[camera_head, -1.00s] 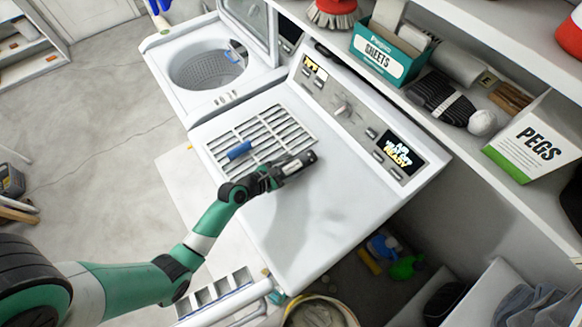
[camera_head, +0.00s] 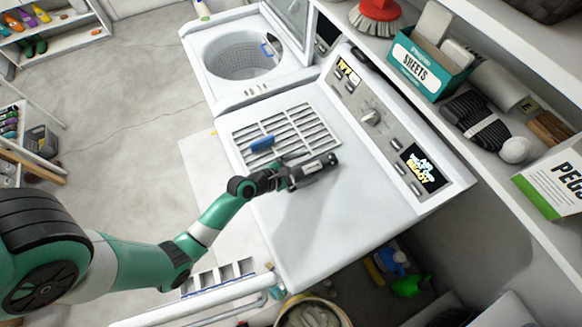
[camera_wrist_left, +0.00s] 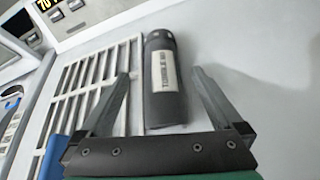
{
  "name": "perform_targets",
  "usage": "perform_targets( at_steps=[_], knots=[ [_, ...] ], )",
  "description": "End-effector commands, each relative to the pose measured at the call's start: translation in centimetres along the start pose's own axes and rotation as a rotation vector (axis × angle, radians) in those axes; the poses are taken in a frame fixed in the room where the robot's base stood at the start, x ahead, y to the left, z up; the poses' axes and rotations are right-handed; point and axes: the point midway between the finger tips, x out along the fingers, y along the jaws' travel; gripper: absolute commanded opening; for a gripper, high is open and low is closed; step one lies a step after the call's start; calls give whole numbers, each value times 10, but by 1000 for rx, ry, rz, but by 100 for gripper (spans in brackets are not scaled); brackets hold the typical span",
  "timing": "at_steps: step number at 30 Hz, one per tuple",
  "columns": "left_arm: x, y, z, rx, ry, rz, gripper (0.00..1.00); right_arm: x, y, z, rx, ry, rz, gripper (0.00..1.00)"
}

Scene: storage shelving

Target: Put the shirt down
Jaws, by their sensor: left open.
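I see no shirt in either view now. My left gripper (camera_head: 292,176) is over the top of the white dryer (camera_head: 330,225), beside its slatted vent. In the left wrist view the fingers of my left gripper (camera_wrist_left: 159,76) stand apart. A black cylinder with a pale label (camera_wrist_left: 164,78) lies on the white top between and beyond them; I cannot tell whether either finger touches it. The cylinder also shows in the head view (camera_head: 319,164), partly hidden by the gripper. My right gripper is not in view.
A washer with an open lid (camera_head: 235,60) stands behind the dryer. A blue handle (camera_head: 262,143) sits on the vent. The shelf at right holds a sheets box (camera_head: 425,65), a red brush (camera_head: 375,10) and a pegs box (camera_head: 555,185). The dryer's front top is clear.

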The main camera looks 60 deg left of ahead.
Motion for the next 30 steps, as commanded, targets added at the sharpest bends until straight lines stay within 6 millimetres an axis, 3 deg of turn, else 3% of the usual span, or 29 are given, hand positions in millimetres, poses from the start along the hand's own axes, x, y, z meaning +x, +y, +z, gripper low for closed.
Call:
perform_targets(
  at_steps=[6, 12, 26, 28, 30],
  knots=[
    [-56, 1, 0, -1, 1, 4, 100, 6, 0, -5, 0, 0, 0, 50],
    [-87, 1, 0, -2, 0, 3, 100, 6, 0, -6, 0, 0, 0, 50],
    [-92, 0, 1, 3, -1, 1, 100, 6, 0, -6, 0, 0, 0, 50],
    [-90, 4, 10, 47, -15, 5, 100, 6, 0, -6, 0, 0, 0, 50],
    [-82, 15, 35, 185, -53, 23, 100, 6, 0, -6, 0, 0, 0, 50]
  ],
)
